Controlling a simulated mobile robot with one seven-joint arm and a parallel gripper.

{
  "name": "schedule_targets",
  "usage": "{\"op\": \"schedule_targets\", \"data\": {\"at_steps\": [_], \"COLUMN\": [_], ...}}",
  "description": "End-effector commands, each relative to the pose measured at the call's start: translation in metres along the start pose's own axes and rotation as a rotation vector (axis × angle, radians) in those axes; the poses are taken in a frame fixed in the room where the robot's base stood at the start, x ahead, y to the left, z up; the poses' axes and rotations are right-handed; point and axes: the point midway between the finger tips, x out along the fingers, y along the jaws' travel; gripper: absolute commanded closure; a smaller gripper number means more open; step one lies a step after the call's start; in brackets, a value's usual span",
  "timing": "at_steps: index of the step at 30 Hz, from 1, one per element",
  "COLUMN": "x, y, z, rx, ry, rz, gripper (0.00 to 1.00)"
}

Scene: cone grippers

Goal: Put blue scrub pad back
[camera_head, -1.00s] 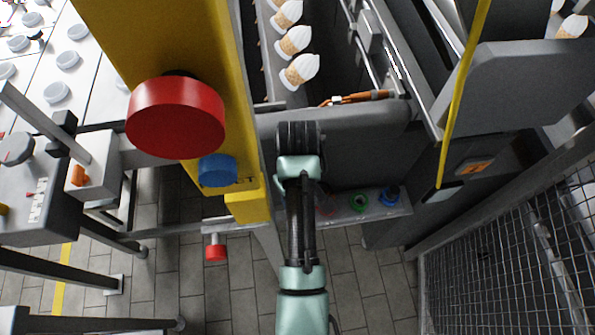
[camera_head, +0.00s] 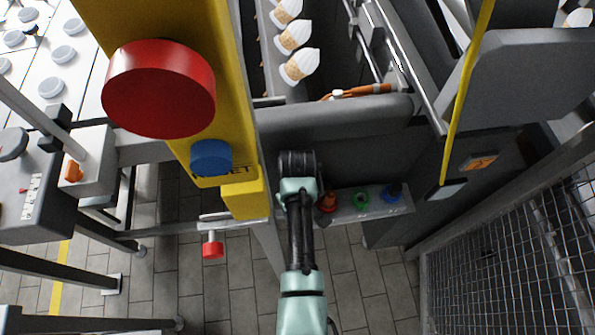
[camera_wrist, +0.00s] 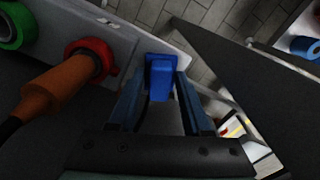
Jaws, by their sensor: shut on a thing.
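A blue block (camera_wrist: 160,78), which looks like the blue scrub pad, is between the fingertips of my gripper (camera_wrist: 164,72) in the wrist view. My gripper is shut on it. It is beside the end of a grey ledge (camera_wrist: 118,32), with floor beyond; whether it touches the ledge I cannot tell. In the head view my dark wrist (camera_head: 297,163) hides the fingers and the pad. The ledge also shows there (camera_head: 378,211), just right of my arm.
The ledge bears a red ring (camera_wrist: 97,55) with an orange cabled tool (camera_wrist: 52,85), a green ring (camera_head: 361,201) and a blue ring (camera_head: 393,192). A yellow post (camera_head: 212,95) with red and blue buttons stands left of my arm. A wire fence (camera_head: 510,250) stands at right.

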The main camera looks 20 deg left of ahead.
Motion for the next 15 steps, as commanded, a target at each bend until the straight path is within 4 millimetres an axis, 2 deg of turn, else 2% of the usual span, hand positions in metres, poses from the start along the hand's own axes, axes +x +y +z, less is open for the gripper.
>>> {"op": "schedule_targets", "data": {"at_steps": [1, 2, 3, 11, 15], "x": [0.0023, 0.0019, 0.0015, 0.0013, -0.0056], "y": [-0.0001, 0.0, 0.0, 0.0, 0.0003], "z": [0.0, 0.0, 0.0001, 0.0001, -0.0006], "rx": [0.0, 0.0, 0.0, 0.0, 0.0], "ry": [-0.001, 0.0, 0.0, 0.0, 0.002], "rz": [0.0, 0.0, 0.0, 0.0, 0.001], "gripper": [0.96, 0.48, 0.4, 0.39, 0.39]}}
